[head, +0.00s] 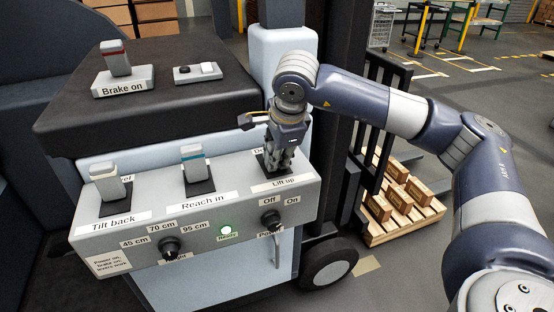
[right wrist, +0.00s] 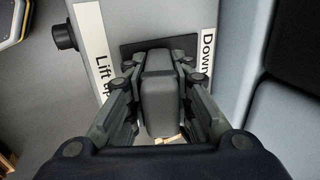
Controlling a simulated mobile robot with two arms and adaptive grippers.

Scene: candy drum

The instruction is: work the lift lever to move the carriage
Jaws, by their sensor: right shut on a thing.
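The lift lever (right wrist: 160,95) is a grey block handle in a black slot, between the labels "Lift up" and "Down" in the right wrist view. My right gripper (head: 277,160) is over it at the right end of the console (head: 228,215). Its fingers lie on both sides of the handle, shut on it. In the head view the gripper mostly hides the lever. The carriage's dark fork mast (head: 375,150) stands behind my right arm, beside a pallet (head: 405,222) with boxes on the floor. My left gripper is not in view.
The tilt lever (head: 107,182) and reach lever (head: 194,165) stand left on the same console. The brake switch (head: 116,60), labelled "Brake on", sits on the black top.

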